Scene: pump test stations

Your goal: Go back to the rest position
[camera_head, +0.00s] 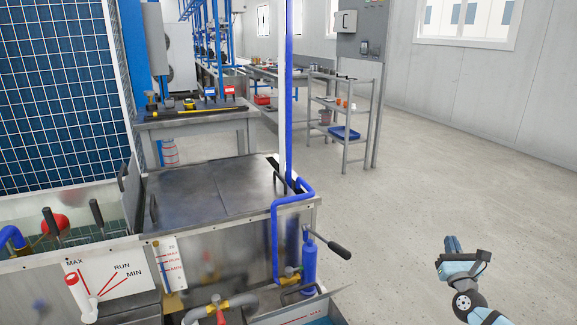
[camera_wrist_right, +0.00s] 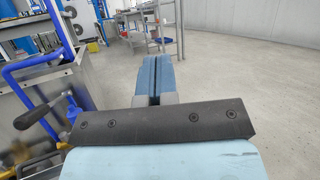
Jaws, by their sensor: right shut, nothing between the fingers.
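My right gripper (camera_head: 452,245) is at the lower right of the head view, over open floor and apart from the pump station. Its two blue fingers are together with nothing between them. The closed fingers also show in the middle of the right wrist view (camera_wrist_right: 154,75), pointing ahead. My left gripper is not in view.
The steel pump station (camera_head: 215,187) with blue pipe (camera_head: 275,235) and a black-handled lever (camera_head: 338,249) stands left of my right gripper. A shelf rack (camera_head: 345,120) with a blue tray (camera_head: 343,132) stands further back. The floor (camera_head: 440,170) on the right is clear.

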